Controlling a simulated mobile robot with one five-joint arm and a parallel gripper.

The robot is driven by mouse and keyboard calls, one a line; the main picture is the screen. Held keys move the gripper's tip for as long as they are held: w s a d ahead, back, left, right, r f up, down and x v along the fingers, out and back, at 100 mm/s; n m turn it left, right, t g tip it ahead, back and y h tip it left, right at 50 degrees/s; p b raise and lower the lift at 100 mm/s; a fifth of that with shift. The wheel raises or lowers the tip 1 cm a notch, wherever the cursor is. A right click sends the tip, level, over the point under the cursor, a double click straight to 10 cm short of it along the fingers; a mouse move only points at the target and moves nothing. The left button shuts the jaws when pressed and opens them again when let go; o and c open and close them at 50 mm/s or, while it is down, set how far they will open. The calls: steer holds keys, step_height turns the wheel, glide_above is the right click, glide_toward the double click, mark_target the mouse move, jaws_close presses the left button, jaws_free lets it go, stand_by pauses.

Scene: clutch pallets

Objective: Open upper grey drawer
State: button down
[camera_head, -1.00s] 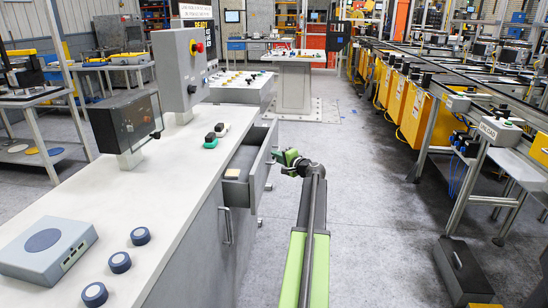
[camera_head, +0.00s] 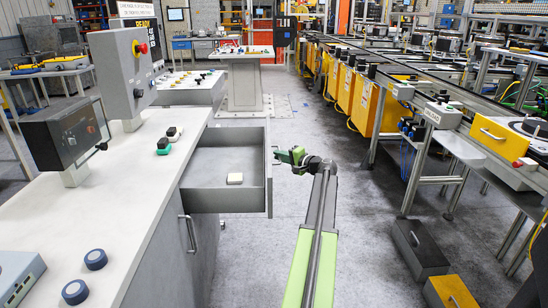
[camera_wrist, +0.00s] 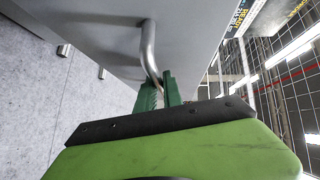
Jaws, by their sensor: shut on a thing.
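The upper grey drawer (camera_head: 224,201) is pulled well out of the workbench to the right in the head view. My green gripper (camera_head: 278,155) is at the drawer's front panel. In the wrist view my gripper (camera_wrist: 160,95) is shut on the curved metal drawer handle (camera_wrist: 148,45), with the grey drawer front (camera_wrist: 100,25) beyond it. The fingertips partly hide the handle's lower end.
A lower handle (camera_head: 190,234) sits on the bench side below the drawer. The bench top (camera_head: 120,215) carries round blue knobs and a control box. Grey floor (camera_head: 380,225) is open right of my arm. A black and yellow block lie farther right.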

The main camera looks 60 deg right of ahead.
steer(key=shift+s+a+f, duration=0.1)
steer(key=shift+a, duration=0.05)
steer(key=c, duration=1.8)
jaws_free()
steer(key=shift+o, duration=0.2)
steer(key=shift+s, duration=0.15)
steer(key=p+v, duration=0.2)
steer(key=v, duration=1.5)
steer(key=shift+s, duration=0.15)
